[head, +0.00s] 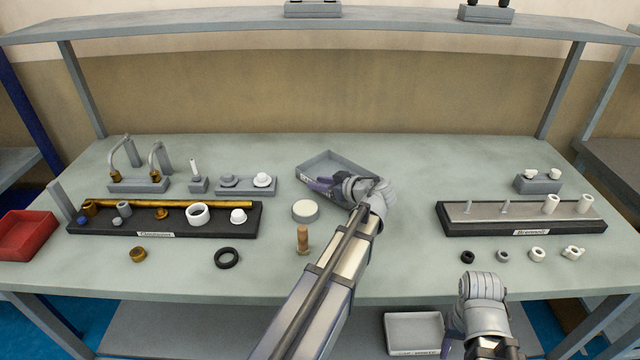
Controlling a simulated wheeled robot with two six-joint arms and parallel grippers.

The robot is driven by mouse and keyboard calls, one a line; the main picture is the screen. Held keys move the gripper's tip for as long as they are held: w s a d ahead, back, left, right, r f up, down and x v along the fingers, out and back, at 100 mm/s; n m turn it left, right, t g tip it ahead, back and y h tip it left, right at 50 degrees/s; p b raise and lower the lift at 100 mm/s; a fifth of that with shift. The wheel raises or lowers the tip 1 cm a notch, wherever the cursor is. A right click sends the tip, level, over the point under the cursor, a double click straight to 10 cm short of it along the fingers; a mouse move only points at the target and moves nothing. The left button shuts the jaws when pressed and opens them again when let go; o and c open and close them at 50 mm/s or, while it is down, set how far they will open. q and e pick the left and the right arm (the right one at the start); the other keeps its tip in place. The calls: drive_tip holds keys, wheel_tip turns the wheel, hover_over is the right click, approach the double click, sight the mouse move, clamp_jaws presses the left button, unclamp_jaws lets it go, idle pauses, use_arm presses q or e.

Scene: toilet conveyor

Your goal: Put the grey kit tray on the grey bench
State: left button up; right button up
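A grey kit tray (348,160), shallow and open-topped, is over the middle back of the grey bench (400,265), apparently resting on its top. It sits at an angle, with a small label on its near left wall. My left gripper (322,186) is at the tray's near side, its fingers overlapping the wall. My arm hides part of the tray, and I cannot tell whether the fingers are closed on it. A second grey tray (413,318) is below the bench's front edge. My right gripper (452,332) is just right of it; its fingertips are partly hidden.
A dark rack with brass and white parts (180,226) is at left, with a red bin (26,236) beyond it. Another dark rack (520,226) is at right. A round white-topped piece (305,210) and a wooden peg (302,238) stand near my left arm.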

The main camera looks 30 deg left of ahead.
use_arm(q)
drive_tip(key=shift+r+p, duration=0.25)
drive_tip(key=shift+p, duration=0.05)
drive_tip(key=p+v, duration=0.4)
drive_tip(key=v, duration=0.6)
drive_tip(key=shift+d, duration=0.3)
drive_tip(key=shift+s+d+r, duration=0.2)
drive_tip(key=shift+d+r, duration=0.05)
drive_tip(key=shift+d, duration=0.4)
